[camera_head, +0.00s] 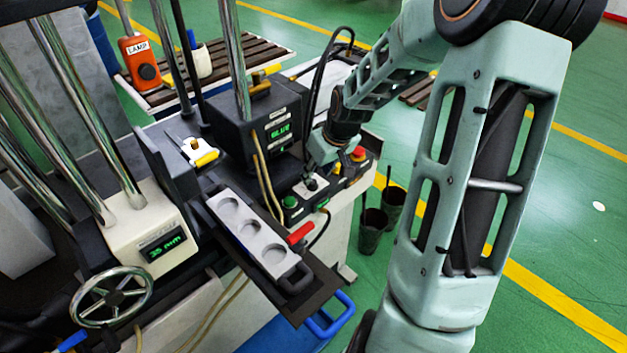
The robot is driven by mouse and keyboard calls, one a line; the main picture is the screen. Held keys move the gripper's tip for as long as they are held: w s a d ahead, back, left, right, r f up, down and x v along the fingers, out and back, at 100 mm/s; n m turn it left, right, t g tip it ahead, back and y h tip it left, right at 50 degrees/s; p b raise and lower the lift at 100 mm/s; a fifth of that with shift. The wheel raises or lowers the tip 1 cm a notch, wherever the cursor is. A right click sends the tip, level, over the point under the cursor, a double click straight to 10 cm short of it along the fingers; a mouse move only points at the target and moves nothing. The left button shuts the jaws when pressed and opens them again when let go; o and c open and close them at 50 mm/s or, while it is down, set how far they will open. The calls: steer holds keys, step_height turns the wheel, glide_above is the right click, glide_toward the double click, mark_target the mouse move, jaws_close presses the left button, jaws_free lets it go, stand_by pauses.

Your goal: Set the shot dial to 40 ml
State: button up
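A small control box (294,217) stands on the machine's right side, with a green button and a red mushroom button on a yellow base. A dark round knob (310,183) sits on a pale plate on its top; it looks like the shot dial. Its scale is too small to read. My gripper (314,170) points down at this knob from above, its tips at or very close to it. The arm comes in from the right. The fingertips are too small and partly hidden to tell whether they grip it.
A dark box with a green display reading "BLUE" (279,131) stands left of my gripper. A grey mould plate (246,229) with round cavities lies in front. A red handle (300,233) is near the control box. A handwheel (111,297) and "35 mm" display (165,247) are left.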

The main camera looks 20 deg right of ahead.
mark_target(313, 181)
steer(key=shift+x, duration=2.35)
jaws_close()
